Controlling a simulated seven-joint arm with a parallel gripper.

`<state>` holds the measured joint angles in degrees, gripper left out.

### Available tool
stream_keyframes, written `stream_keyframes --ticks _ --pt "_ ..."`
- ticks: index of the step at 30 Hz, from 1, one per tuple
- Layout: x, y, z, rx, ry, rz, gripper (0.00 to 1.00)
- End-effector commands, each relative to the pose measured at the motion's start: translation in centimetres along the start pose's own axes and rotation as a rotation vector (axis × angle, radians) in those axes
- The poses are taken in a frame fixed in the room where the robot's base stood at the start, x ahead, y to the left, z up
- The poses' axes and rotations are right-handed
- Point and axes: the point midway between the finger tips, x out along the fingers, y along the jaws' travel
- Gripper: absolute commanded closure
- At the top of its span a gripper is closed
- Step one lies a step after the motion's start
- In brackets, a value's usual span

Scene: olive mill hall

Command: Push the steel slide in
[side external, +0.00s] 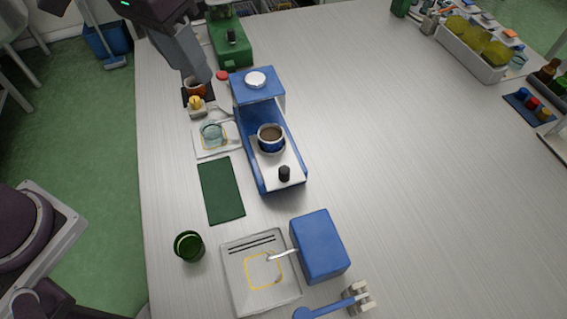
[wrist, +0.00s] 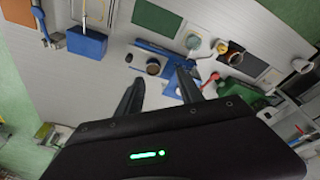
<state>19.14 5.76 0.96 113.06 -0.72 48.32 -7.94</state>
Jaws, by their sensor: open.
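The steel slide (side external: 290,160) sticks out of the front of a blue machine (side external: 257,90), with a black knob (side external: 285,173) at its near end. A blue-and-white cup of dark liquid (side external: 270,138) stands on the slide, in front of the machine's raised head. The slide (wrist: 140,60) is small and partly seen in the wrist view, with the cup (wrist: 153,67) on it. My gripper (side external: 203,78) is above the table's back left, apart from the slide and knob. In the wrist view its two fingers (wrist: 160,82) are spread and empty.
A green machine (side external: 231,48) stands behind the blue one. A glass bowl (side external: 211,131), a dark green mat (side external: 221,190) and a green cup (side external: 189,246) lie to the left. A blue box (side external: 320,245) and steel tray (side external: 240,285) are nearer. The table's right middle is clear.

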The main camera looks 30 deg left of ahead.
Motion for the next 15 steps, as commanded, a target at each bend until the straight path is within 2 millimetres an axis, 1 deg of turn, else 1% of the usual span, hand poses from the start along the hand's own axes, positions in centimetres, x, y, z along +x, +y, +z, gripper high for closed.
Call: stream_keyframes --ticks 1,2,3,6,7,9,12,15 --pt "3.3 2.2 -1.5 0.034 -0.055 0.001 0.56" --pt "5.3 3.6 -2.2 0.049 -0.081 0.000 0.56" --pt "7.9 5.3 -2.9 0.070 -0.112 -0.003 0.56" --pt "13.8 8.9 -3.3 0.110 -0.172 -0.013 0.56" --pt "15.3 9.7 -3.2 0.119 -0.186 -0.017 0.56" --pt "17.8 11.1 -2.9 0.135 -0.209 -0.024 0.56" --pt "19.6 11.9 -2.5 0.145 -0.223 -0.029 0.56" --pt "21.1 11.9 -2.1 0.145 -0.227 -0.030 0.56"
